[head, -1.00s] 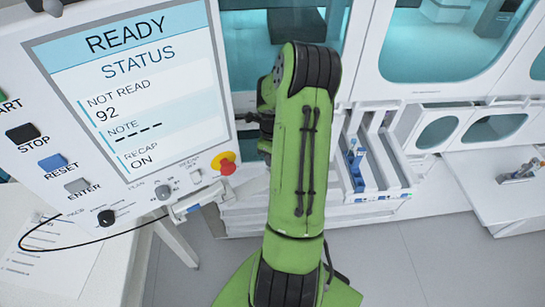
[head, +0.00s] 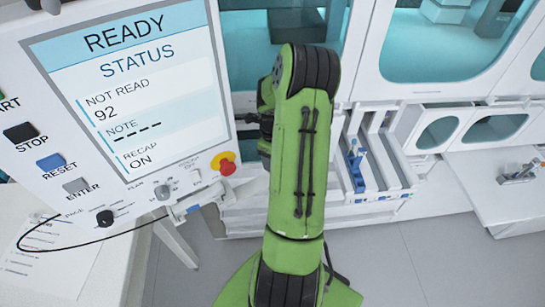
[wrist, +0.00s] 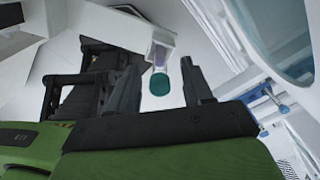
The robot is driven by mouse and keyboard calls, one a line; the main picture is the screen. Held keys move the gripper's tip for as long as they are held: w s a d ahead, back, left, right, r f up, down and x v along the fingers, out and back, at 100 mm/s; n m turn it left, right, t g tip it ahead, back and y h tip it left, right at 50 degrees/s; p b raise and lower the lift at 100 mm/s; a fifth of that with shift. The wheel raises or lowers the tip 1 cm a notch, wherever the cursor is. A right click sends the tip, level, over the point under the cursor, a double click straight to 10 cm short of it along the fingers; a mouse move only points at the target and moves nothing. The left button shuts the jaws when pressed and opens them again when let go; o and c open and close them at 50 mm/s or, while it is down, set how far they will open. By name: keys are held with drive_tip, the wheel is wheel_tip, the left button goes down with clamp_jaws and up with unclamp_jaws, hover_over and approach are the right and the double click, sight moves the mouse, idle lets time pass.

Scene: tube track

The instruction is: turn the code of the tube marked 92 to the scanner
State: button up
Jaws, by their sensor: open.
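In the wrist view a tube with a teal cap (wrist: 159,84) and a purple band shows between the fingers of my gripper (wrist: 161,78). My gripper is open, with a dark finger on either side of the tube and a visible gap to the right finger. No number or code can be read on this tube, so I cannot tell whether it is the one marked 92. In the head view the panel screen (head: 130,80) reads READY, NOT READ 92 and RECAP ON. My own arm hides most of my gripper there. I cannot make out the scanner.
A white rack (head: 385,160) with long slots stands right of my arm and holds blue items (head: 355,158). A white side table (head: 500,200) at the right carries a small holder (head: 520,173). A button panel and a dark cable are on the left. Glazed cabinets stand behind.

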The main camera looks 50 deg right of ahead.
wheel_tip(320, 180, up, 16)
drive_tip(key=shift+f, duration=0.15)
